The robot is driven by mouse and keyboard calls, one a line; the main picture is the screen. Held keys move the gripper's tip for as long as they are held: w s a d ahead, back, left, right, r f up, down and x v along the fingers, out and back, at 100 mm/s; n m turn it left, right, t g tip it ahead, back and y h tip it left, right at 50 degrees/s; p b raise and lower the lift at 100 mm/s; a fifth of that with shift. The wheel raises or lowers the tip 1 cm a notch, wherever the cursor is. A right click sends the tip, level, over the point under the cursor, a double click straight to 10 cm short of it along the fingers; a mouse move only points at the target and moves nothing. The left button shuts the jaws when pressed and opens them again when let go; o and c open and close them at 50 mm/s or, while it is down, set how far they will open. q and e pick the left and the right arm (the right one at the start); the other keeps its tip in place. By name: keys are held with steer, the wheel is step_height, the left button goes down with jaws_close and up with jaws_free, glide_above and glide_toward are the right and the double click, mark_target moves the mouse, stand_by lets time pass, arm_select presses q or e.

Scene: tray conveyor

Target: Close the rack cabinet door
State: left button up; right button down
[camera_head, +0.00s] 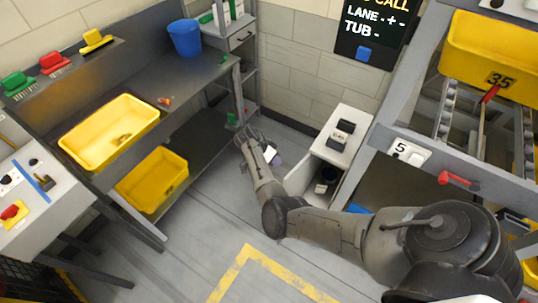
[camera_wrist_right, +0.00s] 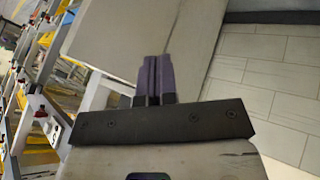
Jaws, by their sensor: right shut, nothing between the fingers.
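A low white cabinet (camera_head: 345,133) stands by the back wall, right of centre in the head view. Its front is open, and dark items show inside. A pale panel (camera_head: 300,176), which looks like its door, stands swung out at the left of the opening. My right gripper (camera_head: 246,137) is left of this panel, apart from it in the head view. In the right wrist view its fingers (camera_wrist_right: 155,72) are shut together and empty, in front of a large pale panel (camera_wrist_right: 130,35). I cannot tell whether they touch it. My left gripper is out of view.
A metal bench (camera_head: 200,78) with yellow trays (camera_head: 108,132) and a blue bucket (camera_head: 185,38) is on the left. A conveyor frame with a yellow tray (camera_head: 490,55) and a red handle (camera_head: 455,179) is on the right. The floor (camera_head: 205,222) between them is clear.

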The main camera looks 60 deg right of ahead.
steer(key=s, duration=0.1)
steer(key=s+f+p, duration=0.1)
steer(key=s, duration=0.1)
steer(key=s+f+p, duration=0.1)
steer(key=s, duration=0.1)
steer(key=shift+s, duration=0.1)
stand_by(0.3)
